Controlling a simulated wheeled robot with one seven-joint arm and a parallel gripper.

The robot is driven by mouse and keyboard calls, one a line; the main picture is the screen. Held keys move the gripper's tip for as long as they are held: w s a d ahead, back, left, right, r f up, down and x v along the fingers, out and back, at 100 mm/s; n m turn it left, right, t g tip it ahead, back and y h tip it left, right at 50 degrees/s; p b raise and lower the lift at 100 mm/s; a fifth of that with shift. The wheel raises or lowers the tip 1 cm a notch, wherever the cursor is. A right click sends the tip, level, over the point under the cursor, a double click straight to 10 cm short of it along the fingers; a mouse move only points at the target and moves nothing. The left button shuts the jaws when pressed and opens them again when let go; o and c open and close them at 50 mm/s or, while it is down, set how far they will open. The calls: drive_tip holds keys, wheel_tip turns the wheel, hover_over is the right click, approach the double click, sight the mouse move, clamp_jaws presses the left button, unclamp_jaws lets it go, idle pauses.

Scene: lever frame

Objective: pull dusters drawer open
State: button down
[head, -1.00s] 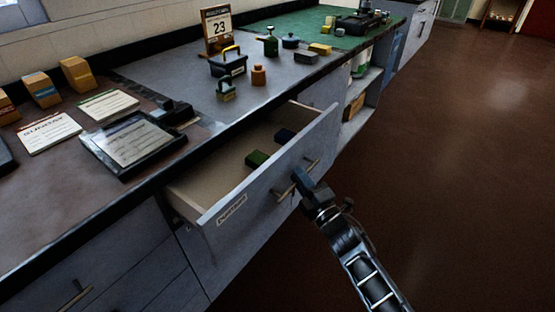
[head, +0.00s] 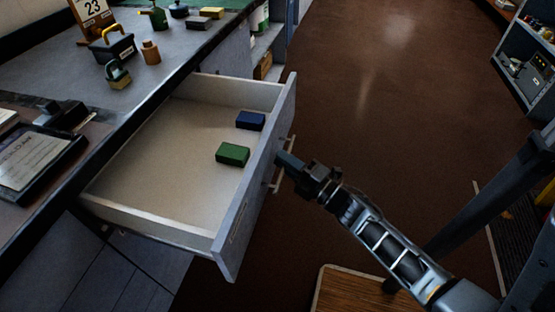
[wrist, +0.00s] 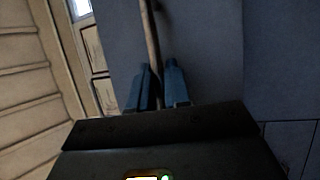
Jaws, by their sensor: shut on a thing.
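The dusters drawer (head: 227,232) stands well out from under the counter in the head view, its pale inside in plain sight. A green duster (head: 233,154) and a dark blue duster (head: 250,121) lie in it towards the front panel. My gripper (head: 281,162) is at the outer face of the front panel, shut on the bar handle (head: 277,178). In the wrist view my two blue fingers (wrist: 159,88) are on either side of the handle bar (wrist: 151,40). The drawer's label cannot be read now.
The counter (head: 165,75) holds a black caddy (head: 112,47), a padlock-like object (head: 118,75), a small brown bottle (head: 151,52) and a framed sheet (head: 30,160). Brown floor (head: 370,90) is clear beyond the drawer. A wooden top (head: 350,292) is at the bottom, shelves (head: 530,70) at right.

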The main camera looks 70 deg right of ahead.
idle(0.3)
drive_tip(key=c, duration=1.4)
unclamp_jaws()
drive_tip(key=shift+c, duration=0.2)
drive_tip(key=shift+s, duration=0.1)
drive_tip(key=b+v, duration=0.1)
drive_tip(key=v, duration=0.6)
drive_tip(key=shift+s, duration=0.35)
drive_tip(key=shift+a+f, duration=0.1)
drive_tip(key=shift+a, duration=0.05)
drive_tip(key=s+a+r+m+g+y, duration=0.2)
drive_tip(key=a+r+m, duration=0.4)
drive_tip(key=a, duration=0.6)
drive_tip(key=s+a+r+m+g+y, duration=0.2)
drive_tip(key=a+r+m+y, duration=0.3)
drive_tip(key=a, duration=0.6)
wheel_tip(320, 180, up, 3)
drive_tip(key=shift+s+a+r+m, duration=0.2)
drive_tip(key=shift+s+a+m, duration=0.2)
drive_tip(key=shift+s+m, duration=0.45)
